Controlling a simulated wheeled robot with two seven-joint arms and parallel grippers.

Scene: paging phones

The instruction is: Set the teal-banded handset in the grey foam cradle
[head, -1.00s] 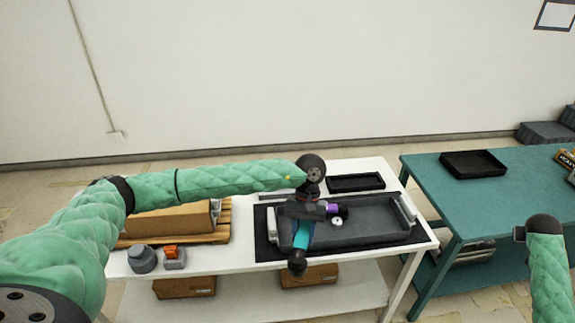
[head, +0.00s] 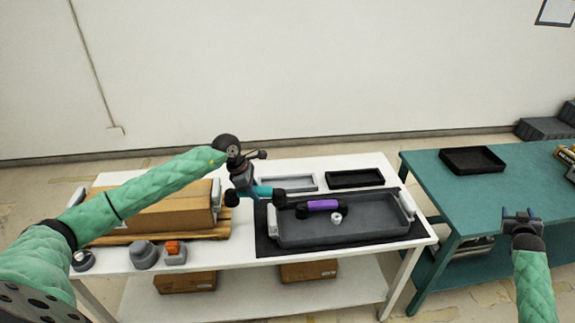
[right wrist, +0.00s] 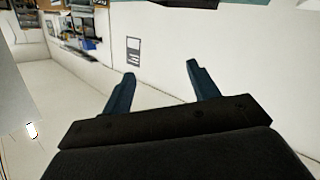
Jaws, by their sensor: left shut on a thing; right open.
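The teal-banded handset (head: 265,191) has black ends and a teal middle. My left gripper (head: 243,190) is shut on it and holds it in the air, left of the large tray and in front of the small grey tray. The gripper hides part of the handset. The small light-grey tray (head: 298,182), which looks like the grey foam cradle, lies empty at the back of the white table; the handset and gripper cover its left part. My right gripper (head: 521,214) is open and empty over the teal table; its two apart fingers show in the right wrist view (right wrist: 160,80).
A large grey tray (head: 375,234) on a black mat holds a purple-banded handset (head: 321,205) and a small white round thing (head: 337,217). A small black tray (head: 355,180) lies behind. A cardboard box (head: 165,208) on a pallet stands left. The teal table (head: 440,197) is right.

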